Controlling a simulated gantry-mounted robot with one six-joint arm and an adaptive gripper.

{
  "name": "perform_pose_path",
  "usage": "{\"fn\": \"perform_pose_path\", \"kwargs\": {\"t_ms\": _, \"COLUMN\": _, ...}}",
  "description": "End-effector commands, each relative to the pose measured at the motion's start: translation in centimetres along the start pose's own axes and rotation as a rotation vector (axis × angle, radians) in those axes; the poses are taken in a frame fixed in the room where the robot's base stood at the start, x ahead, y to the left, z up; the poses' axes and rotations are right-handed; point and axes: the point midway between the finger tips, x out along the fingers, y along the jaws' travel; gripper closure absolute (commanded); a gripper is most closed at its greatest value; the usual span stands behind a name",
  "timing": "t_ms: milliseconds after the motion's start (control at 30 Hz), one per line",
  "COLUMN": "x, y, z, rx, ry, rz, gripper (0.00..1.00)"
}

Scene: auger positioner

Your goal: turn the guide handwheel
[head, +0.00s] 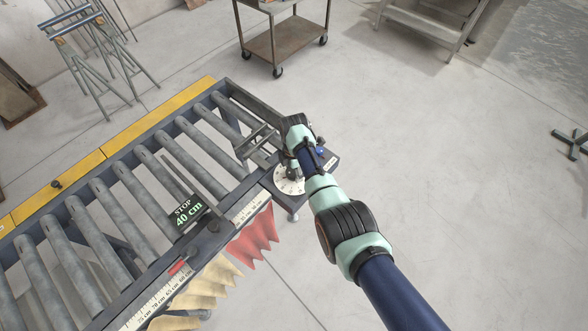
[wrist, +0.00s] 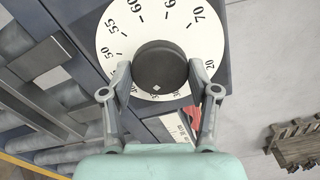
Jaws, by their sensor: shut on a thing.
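The guide handwheel shows in the wrist view as a round black knob (wrist: 160,66) with a small white diamond mark near its lower edge. It sits in the middle of a white numbered dial (wrist: 117,40). The diamond points toward the lower part of the dial, where the numbers are partly hidden. My gripper (wrist: 161,76) is shut on the knob, one finger on each side. In the head view my gripper (head: 293,172) reaches down over the white dial (head: 287,182) and hides most of the knob.
A roller conveyor (head: 150,160) with a yellow side rail (head: 150,124) fills the left.

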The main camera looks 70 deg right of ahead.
Motion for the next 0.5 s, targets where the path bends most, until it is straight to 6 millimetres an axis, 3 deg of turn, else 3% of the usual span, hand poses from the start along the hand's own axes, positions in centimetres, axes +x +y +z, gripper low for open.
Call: {"fn": "perform_pose_path", "kwargs": {"t_ms": 500, "x": -0.06, "y": 0.02, "z": 0.02, "rx": -0.436, "ry": 0.0, "rz": 0.0, "gripper": 0.75}}
